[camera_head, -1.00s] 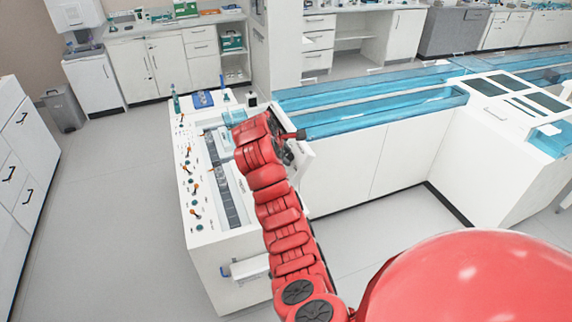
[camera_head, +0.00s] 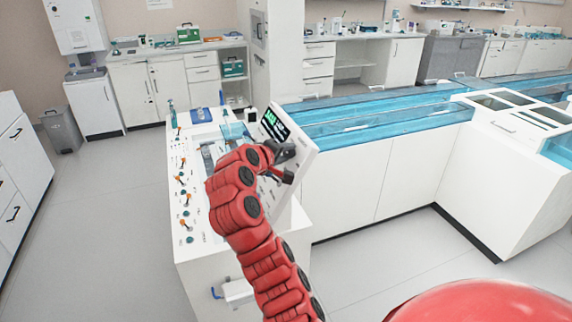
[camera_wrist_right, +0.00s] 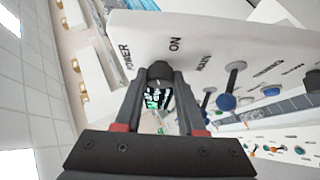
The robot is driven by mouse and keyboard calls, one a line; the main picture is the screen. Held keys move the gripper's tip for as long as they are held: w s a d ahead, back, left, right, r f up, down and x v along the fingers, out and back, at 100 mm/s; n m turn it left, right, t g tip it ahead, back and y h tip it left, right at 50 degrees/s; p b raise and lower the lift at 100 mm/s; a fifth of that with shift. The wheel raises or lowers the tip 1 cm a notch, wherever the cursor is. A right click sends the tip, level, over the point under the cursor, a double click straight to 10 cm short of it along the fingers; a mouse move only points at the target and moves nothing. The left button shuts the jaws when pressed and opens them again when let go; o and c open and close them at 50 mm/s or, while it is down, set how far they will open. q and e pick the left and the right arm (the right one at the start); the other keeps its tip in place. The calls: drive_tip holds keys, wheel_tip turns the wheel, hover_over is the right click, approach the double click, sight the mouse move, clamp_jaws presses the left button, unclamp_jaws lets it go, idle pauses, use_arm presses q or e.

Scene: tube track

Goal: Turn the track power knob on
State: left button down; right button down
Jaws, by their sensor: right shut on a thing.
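A white control panel (camera_head: 299,152) stands tilted on the white console, with a dark screen (camera_head: 274,124) showing green marks. In the right wrist view the panel (camera_wrist_right: 225,30) carries the words POWER, ON and MAIN. A black knob (camera_wrist_right: 160,71) sits just below the word ON. My right gripper (camera_wrist_right: 161,82) has its two fingertips closed in on this knob. In the head view my right gripper (camera_head: 284,166) is at the panel's face, and the arm hides the knob. My left gripper is not in view.
The console top (camera_head: 196,243) carries several small orange and teal levers. In the wrist view, a blue knob (camera_wrist_right: 227,102) on a stalk is right of the gripper. Long blue channels (camera_head: 380,122) run to the right. The floor (camera_head: 95,230) at left is clear.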

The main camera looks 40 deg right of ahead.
drive_tip(key=shift+f+m+h+b, duration=0.3)
drive_tip(key=shift+m+h+b, duration=0.3)
drive_tip(key=shift+m+b, duration=0.4)
drive_tip(key=shift+r, duration=0.1)
drive_tip(key=c, duration=0.5)
unclamp_jaws()
